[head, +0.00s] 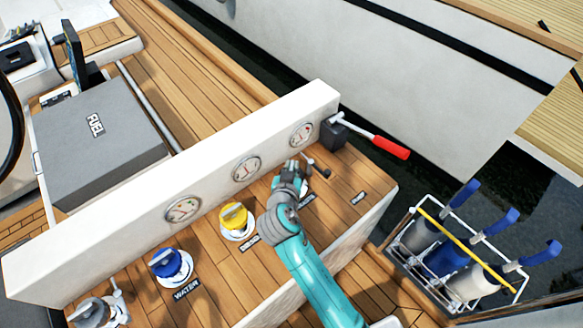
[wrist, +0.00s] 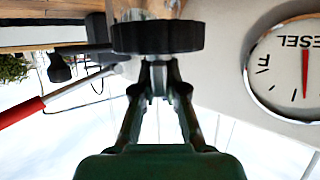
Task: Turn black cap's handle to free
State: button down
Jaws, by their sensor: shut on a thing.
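The black cap (wrist: 158,38) shows in the wrist view as a dark ribbed disc just beyond my fingertips. My gripper (wrist: 158,75) has its fingers drawn close together against the cap's near side, shut on its handle, which is mostly hidden between them. In the head view my gripper (head: 290,178) is over the deck in front of the white panel and covers most of the cap. A thin dark lever with a knob (head: 323,173) sticks out just right of my gripper.
A white panel with gauges (head: 247,169) stands behind. A yellow cap (head: 236,217) and a blue cap (head: 170,265) are to the left. A red-handled lever (head: 390,147) is to the right.

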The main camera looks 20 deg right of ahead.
jog(key=n+t+y, duration=0.1)
jog(key=n+y, duration=0.4)
jog(key=y, duration=0.1)
jog(key=shift+d+n+t, duration=0.15)
jog(key=shift+n+t, duration=0.25)
jog(key=shift+n+g+y, duration=0.3)
jog(key=shift+n+y, duration=1.4)
jog(key=shift+y, duration=0.5)
jog(key=c, duration=1.2)
grip_release()
jog(key=v, duration=1.2)
